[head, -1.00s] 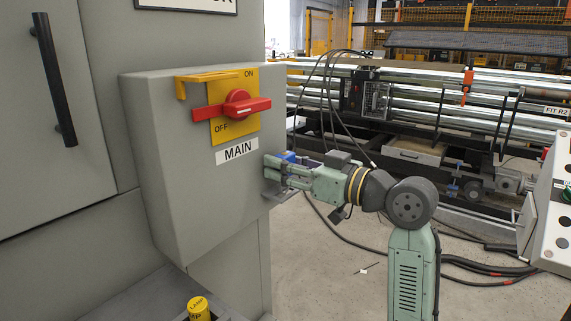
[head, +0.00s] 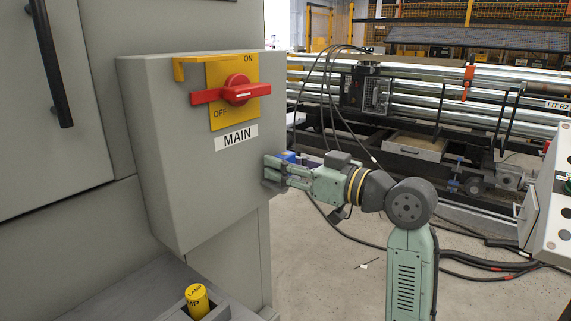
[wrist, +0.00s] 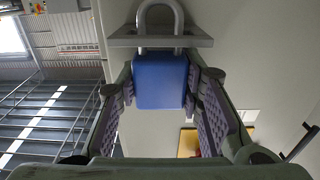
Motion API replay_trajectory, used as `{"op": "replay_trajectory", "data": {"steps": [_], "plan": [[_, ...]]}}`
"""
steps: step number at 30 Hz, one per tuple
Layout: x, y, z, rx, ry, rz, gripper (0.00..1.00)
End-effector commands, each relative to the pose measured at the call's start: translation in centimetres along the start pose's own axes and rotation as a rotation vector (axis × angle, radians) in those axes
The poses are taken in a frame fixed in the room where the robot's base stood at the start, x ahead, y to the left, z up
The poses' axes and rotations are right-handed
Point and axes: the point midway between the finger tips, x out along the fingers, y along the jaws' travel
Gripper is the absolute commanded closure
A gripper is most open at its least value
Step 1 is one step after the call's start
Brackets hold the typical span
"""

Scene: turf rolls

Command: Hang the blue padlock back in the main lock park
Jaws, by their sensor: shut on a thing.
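The blue padlock (wrist: 160,80) is between my gripper's fingers in the wrist view, with both finger pads against its sides. Its grey shackle (wrist: 178,18) points to the top of that picture and overlaps a flat grey bracket (wrist: 122,40); I cannot tell whether it passes through it. In the head view my gripper (head: 270,173) is at the right edge of the grey MAIN box (head: 190,180), and a bit of the blue padlock (head: 288,157) shows behind the fingers. The fingers hide most of the bracket there.
A red rotary switch handle (head: 238,91) on a yellow plate is on the box front, above the MAIN label (head: 237,137). A control console (head: 545,205) is at the right. Open floor lies between.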

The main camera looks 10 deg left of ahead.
Motion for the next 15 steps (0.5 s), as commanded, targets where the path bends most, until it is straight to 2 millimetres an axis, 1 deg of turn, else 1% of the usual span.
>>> {"op": "replay_trajectory", "data": {"steps": [12, 13, 15], "plan": [[0.00, -0.01, 1.12, 0.000, 0.001, 0.000, 0.97], [0.00, -0.02, 0.98, -0.001, 0.001, 0.000, 0.64], [0.00, -0.01, 0.96, -0.001, 0.001, 0.000, 0.60]]}}
